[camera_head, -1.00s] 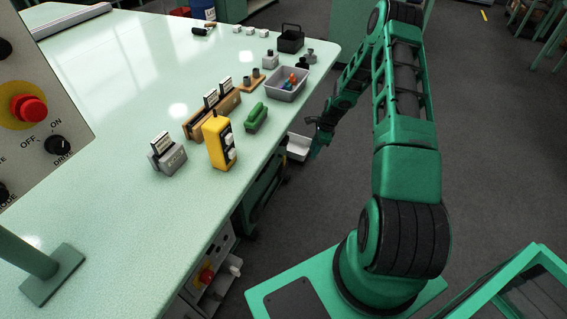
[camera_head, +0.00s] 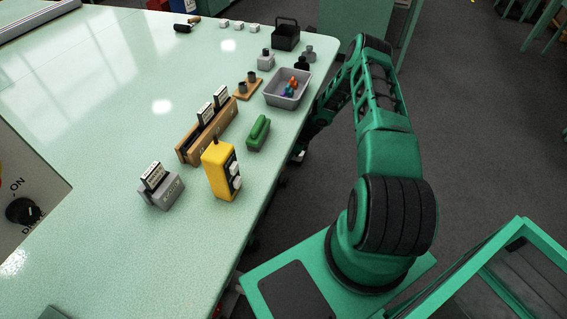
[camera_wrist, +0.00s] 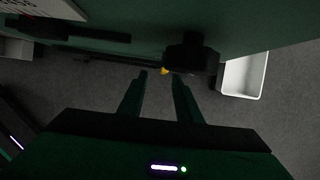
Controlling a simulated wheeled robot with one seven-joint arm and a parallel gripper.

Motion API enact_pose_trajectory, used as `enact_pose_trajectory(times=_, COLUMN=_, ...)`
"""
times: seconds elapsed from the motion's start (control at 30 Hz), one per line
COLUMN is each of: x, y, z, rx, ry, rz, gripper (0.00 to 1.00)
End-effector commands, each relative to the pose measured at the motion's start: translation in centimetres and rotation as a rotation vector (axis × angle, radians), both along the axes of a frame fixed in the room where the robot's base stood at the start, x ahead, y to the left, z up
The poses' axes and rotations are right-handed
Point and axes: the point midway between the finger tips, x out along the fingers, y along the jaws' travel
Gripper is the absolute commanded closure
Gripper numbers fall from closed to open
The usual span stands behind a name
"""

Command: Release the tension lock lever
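In the wrist view my gripper (camera_wrist: 160,76) has its two green fingers apart with nothing visible between them. Just beyond the fingertips, slightly right, is a dark block-like fitting (camera_wrist: 192,52) on the underside or side of the green bench, with a small yellow piece (camera_wrist: 165,71) at its left. A dark bar (camera_wrist: 75,30) runs along the bench to the left. I cannot tell which of these dark parts is the tension lock lever. In the head view the end of my arm is mostly hidden by the bench edge.
The pale green bench top (camera_head: 90,120) holds a yellow control box (camera_head: 213,170), a green object (camera_head: 258,132), a grey tray (camera_head: 275,99) and a black caddy (camera_head: 286,32) near its right edge. A white bin (camera_wrist: 245,76) is right of the fitting.

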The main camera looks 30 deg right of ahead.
Motion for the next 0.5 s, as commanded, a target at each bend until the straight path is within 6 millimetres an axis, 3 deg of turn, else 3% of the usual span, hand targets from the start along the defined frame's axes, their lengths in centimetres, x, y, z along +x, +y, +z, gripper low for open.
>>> enact_pose_trajectory(times=0.2, x=0.1, y=-1.4, z=-2.9, rx=-0.002, ry=0.003, rz=-0.025, gripper=0.69)
enact_pose_trajectory(times=0.5, x=1.4, y=-1.1, z=-7.6, rx=-0.002, ry=0.002, rz=-0.034, gripper=0.69)
